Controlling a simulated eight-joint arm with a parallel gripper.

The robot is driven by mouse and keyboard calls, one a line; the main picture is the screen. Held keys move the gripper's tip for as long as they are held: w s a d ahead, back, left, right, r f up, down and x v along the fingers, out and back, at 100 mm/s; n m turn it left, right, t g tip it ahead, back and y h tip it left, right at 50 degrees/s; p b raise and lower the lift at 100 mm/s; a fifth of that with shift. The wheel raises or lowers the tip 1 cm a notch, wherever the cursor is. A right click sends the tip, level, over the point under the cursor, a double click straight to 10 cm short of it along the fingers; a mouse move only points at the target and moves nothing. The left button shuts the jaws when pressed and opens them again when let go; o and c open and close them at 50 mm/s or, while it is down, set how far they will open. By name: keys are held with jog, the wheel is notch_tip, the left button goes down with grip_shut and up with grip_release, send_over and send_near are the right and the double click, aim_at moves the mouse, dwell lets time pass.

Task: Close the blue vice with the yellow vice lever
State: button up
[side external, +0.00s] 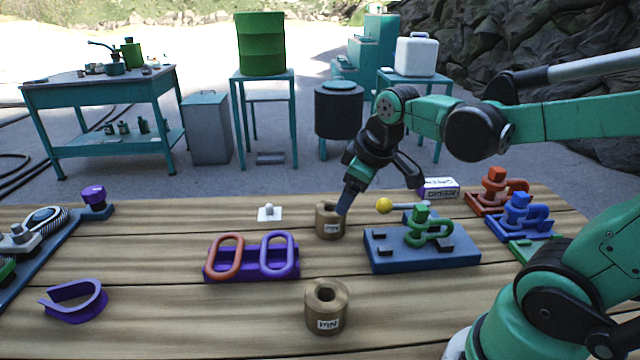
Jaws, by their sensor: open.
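The blue vice (383,257) is a flat blue block on the wooden table, right of centre, with small dark pieces and a green looped part (421,228) on top. The yellow vice lever shows as a yellow ball (383,205) on a thin rod at the vice's far side, the rod running right behind the green part. My gripper (345,207) is open and points down, left of the yellow ball and apart from it in the picture. Its fingertips overlap the right edge of a tan spool; I cannot tell whether they touch it.
The tan spool (325,222) stands beside my fingertips, and another labelled spool (327,315) stands nearer the front. A purple holder with two loops (252,262) lies left. Orange (494,190) and blue (518,217) parts crowd the right. Bare table lies front left of centre.

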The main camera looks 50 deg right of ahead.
aim_at(384, 200)
jog(key=d+f+n+g, duration=0.1)
jog(key=d, duration=0.2)
jog(key=d+f+n+g, duration=0.1)
jog(key=d, duration=0.3)
jog(key=d+f+n+g, duration=0.1)
jog(key=d, duration=0.3)
jog(key=shift+d+f+n+g, duration=0.2)
jog(key=shift+n+g, duration=0.1)
jog(key=shift+n, duration=0.1)
jog(key=shift+d+f, duration=0.15)
jog(key=shift+f, duration=0.1)
jog(key=shift+w+d+f, duration=0.1)
jog(key=shift+d+f, duration=0.05)
jog(key=shift+f, duration=0.7)
jog(key=shift+w+d+f, duration=0.1)
jog(key=shift+f, duration=0.75)
jog(key=shift+w+d+f, duration=0.1)
jog(key=shift+d+f, duration=0.05)
jog(key=shift+f, duration=0.7)
grip_shut()
